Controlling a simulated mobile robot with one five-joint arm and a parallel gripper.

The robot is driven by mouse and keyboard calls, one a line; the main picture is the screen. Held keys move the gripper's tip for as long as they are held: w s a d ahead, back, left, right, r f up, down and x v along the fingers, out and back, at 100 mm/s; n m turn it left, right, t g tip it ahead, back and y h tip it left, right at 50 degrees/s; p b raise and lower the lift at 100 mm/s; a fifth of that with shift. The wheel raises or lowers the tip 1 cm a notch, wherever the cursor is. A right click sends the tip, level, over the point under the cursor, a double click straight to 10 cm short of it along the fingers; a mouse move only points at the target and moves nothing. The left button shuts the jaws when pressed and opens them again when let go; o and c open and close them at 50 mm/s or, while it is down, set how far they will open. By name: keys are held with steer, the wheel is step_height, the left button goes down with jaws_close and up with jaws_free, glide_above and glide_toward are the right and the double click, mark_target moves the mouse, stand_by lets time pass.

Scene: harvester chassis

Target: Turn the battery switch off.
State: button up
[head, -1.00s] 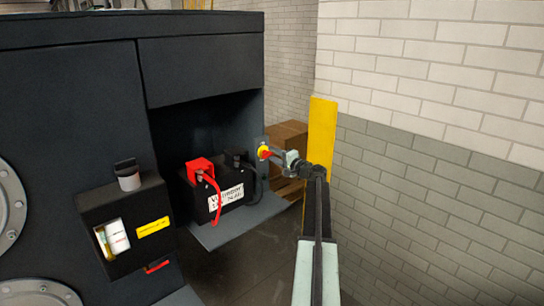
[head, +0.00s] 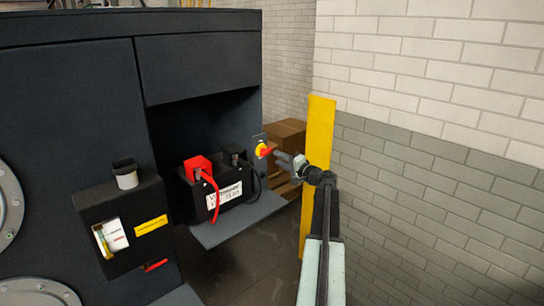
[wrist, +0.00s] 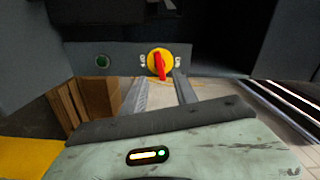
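The battery switch has a yellow round plate (wrist: 151,58) with a red handle (wrist: 161,66). In the wrist view the handle stands nearly upright, its lower end tipped slightly right. Small labels flank the plate, too small to read surely. The switch (head: 261,148) also shows in the head view, on a grey panel at the right end of the battery bay. My gripper (wrist: 160,86) is open, its two fingers apart below the handle in the wrist view, with nothing seen between them. In the head view my gripper (head: 282,157) is just right of the switch; contact cannot be told.
A battery (head: 217,191) with a red terminal cover and cables sits on a shelf left of the switch. A yellow post (head: 319,150), cardboard boxes (head: 287,135) and a brick wall (head: 430,150) stand behind and right.

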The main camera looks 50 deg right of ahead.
steer(key=w, duration=0.7)
steer(key=shift+w+d, duration=0.15)
steer(key=shift+d, duration=0.15)
jaws_close()
steer(key=shift+m, duration=1.5)
jaws_free()
glide_toward(268, 153)
steer(key=shift+w, duration=0.8)
